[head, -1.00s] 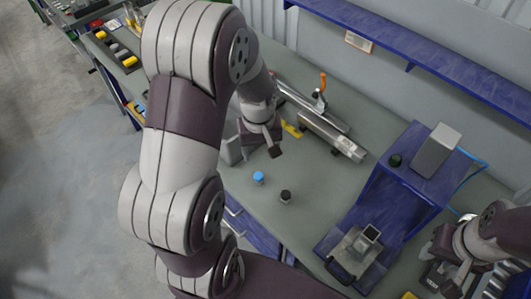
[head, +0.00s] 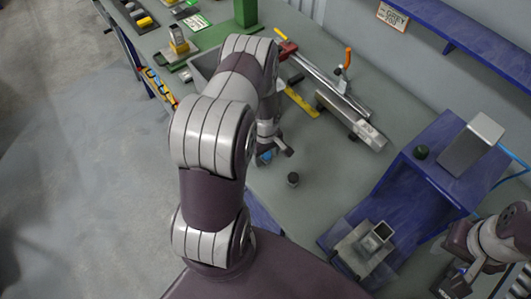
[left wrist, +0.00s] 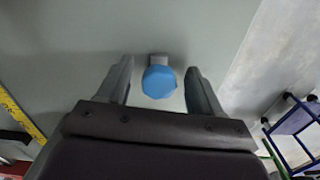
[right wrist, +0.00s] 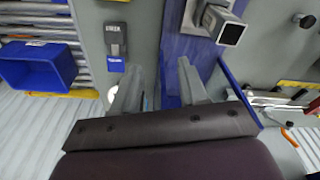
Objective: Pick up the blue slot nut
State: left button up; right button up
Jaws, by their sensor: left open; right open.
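The blue slot nut (left wrist: 159,82) has a round blue top and a grey part behind it. In the left wrist view it lies between the two open fingers of my left gripper (left wrist: 157,84), with a gap on each side. In the head view the blue nut (head: 265,156) is partly hidden by my left gripper (head: 275,151), which is right over it. A dark nut (head: 293,179) stands nearby on the table, to the right and nearer. My right gripper (right wrist: 157,92) is open and empty; in the head view it is at the lower right edge.
A blue stand (head: 398,190) with a grey block (head: 472,145) and a square tube piece (head: 376,238) fills the right side. A metal rail with an orange-handled clamp (head: 347,62) lies behind. The table around the dark nut is clear.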

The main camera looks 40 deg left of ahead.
pick_arm(q)
jog(key=shift+w, duration=0.1)
jog(key=c, duration=1.1)
jog(key=shift+r, duration=0.1)
